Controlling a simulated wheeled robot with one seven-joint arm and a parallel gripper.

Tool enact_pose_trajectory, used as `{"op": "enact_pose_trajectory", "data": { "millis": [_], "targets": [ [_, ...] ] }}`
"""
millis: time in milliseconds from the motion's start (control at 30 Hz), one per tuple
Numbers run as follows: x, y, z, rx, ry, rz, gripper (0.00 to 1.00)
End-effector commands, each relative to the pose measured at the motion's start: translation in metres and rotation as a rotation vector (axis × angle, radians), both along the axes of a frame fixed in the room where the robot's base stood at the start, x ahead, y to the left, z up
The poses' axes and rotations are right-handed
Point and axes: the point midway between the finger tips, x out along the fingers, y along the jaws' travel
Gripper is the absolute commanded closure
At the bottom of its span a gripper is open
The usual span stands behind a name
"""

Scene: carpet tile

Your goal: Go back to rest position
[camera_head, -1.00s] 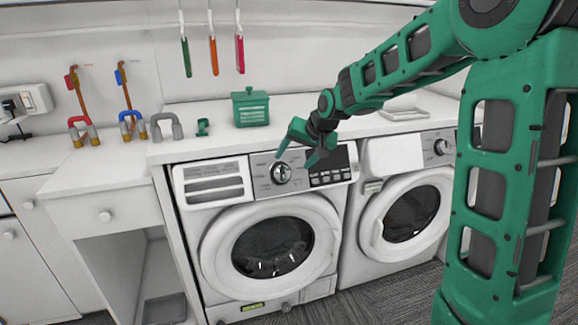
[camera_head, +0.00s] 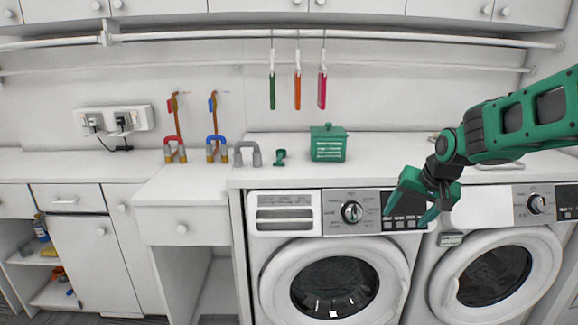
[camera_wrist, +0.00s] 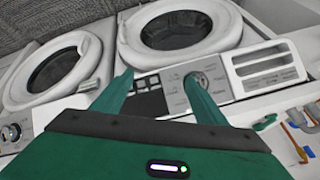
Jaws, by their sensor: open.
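My gripper (camera_head: 410,208) is green and dark. In the head view it hangs in front of the button panel of the left washing machine (camera_head: 262,275), near that machine's right end. Its two fingers are apart with nothing between them. In the wrist view the fingers of my gripper (camera_wrist: 160,92) are spread, with the machine's control panel (camera_wrist: 150,103) behind them. I cannot tell how far the fingertips are from the panel.
A second washing machine (camera_head: 440,300) stands at the right. On the white counter are a green box (camera_head: 328,148), a small green item (camera_head: 280,157) and red, blue and grey shackles (camera_head: 247,148). Coloured tools (camera_head: 297,92) hang on the wall. The counter front is mostly clear.

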Motion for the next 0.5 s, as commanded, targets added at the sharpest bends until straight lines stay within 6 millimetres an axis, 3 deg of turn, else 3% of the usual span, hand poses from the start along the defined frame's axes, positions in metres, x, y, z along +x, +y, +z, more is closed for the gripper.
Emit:
{"op": "enact_pose_trajectory", "data": {
  "millis": [33,200,400,500],
  "targets": [
    [-0.031,-0.016,0.000,-0.026,0.037,-0.019,0.34],
    [-0.134,-0.058,-0.010,-0.075,0.191,-0.073,0.34],
    [-0.256,-0.079,-0.027,-0.062,0.366,-0.120,0.34],
    [-0.303,-0.079,-0.035,-0.037,0.432,-0.132,0.34]
  ]
}}
